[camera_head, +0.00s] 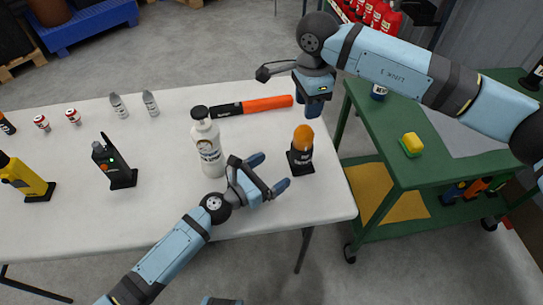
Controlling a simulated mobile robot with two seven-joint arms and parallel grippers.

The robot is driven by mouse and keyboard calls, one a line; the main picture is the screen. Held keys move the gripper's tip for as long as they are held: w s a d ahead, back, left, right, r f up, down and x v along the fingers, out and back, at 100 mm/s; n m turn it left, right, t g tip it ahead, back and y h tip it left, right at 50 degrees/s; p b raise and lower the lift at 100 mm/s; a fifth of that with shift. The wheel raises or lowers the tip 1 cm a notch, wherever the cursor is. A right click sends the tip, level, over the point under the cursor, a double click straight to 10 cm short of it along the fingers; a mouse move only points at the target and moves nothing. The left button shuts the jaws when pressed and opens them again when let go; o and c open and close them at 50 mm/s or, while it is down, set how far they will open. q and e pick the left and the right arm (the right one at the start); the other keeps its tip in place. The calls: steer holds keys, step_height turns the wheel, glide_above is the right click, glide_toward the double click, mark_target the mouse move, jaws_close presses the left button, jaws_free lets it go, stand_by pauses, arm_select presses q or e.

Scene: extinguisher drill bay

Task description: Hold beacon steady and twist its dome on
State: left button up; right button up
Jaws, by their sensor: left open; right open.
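The beacon (300,160) stands upright on the white table near its right edge, with a black body and base. An orange dome (303,136) sits on top of it; I cannot tell whether it is threaded on. My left gripper (271,173) is open just left of the beacon, its fingers pointing toward the body, apart from it. My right gripper (289,88) is open and empty, above and behind the beacon, over the table's far right corner.
A white bottle (208,147) stands left of my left gripper. An orange and black baton (252,106) lies behind it. A black radio (112,165) and a yellow device (25,178) stand further left. A green cart (400,172) stands right of the table.

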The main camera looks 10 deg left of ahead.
mark_target(293, 156)
arm_select(q)
steer(key=x, duration=1.1)
